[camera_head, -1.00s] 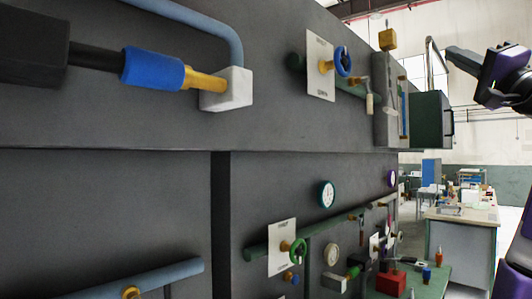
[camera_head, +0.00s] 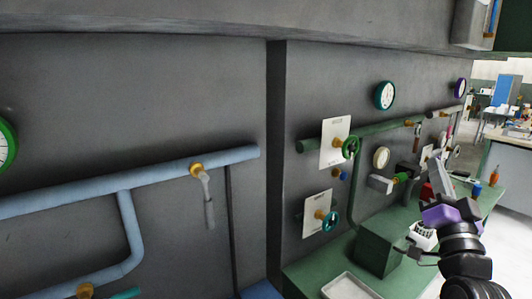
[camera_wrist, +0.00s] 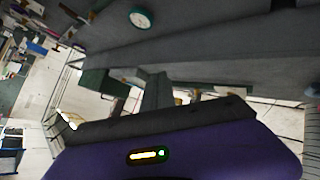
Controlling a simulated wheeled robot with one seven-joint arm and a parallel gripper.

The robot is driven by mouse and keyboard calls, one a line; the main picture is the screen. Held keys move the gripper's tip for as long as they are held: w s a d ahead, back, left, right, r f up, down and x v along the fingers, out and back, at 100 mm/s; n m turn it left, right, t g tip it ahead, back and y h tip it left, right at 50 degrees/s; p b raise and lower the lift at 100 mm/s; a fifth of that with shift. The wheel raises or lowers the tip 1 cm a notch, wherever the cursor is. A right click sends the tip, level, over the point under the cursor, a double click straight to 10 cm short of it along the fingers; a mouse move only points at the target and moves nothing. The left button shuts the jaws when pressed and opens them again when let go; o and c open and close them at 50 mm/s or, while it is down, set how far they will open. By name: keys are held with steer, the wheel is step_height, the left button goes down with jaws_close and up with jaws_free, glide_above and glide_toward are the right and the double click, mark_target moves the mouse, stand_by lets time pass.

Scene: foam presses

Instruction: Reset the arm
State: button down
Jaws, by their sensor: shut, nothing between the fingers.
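My gripper (camera_head: 438,172) shows at the right of the head view, pointing upward above the green bench. Its fingers are grey, with a purple body below them and dark arm links under that. It is shut and holds nothing. The purple and dark housing of my wrist (camera_wrist: 170,150) fills the bottom of the wrist view. The arm is bent up from the lower right corner, in front of the right end of the bench.
A grey press wall carries a blue pipe (camera_head: 120,185), a green pipe (camera_head: 385,131), a teal gauge (camera_head: 385,95) and valves with white plates (camera_head: 334,143). A green bench (camera_head: 310,272) holds a green box (camera_head: 378,250) and white tray (camera_head: 346,287). Pale floor (camera_head: 510,240) is open at right.

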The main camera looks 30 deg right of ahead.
steer(key=s+a+f+n+t+y, duration=0.1)
steer(key=s+a+f+n+y, duration=0.25)
steer(key=a+f, duration=0.6)
steer(key=s+a+f+n+y, duration=0.3)
steer(key=a+f+n, duration=0.2)
steer(key=a+f, duration=0.5)
steer(key=s+a+f+n+g+y+b, duration=0.1)
steer(key=s+a+f+n+g+y, duration=0.1)
steer(key=s+a+f+y, duration=0.2)
steer(key=s+a+f+n+g+y+b, duration=0.1)
steer(key=s+a+f+y, duration=0.4)
steer(key=s+a, duration=0.8)
step_height(320, 180, down, 4)
steer(key=shift+s+r+n+g, duration=0.2)
steer(key=shift+s+n+g, duration=0.2)
steer(key=shift+n+g, duration=0.65)
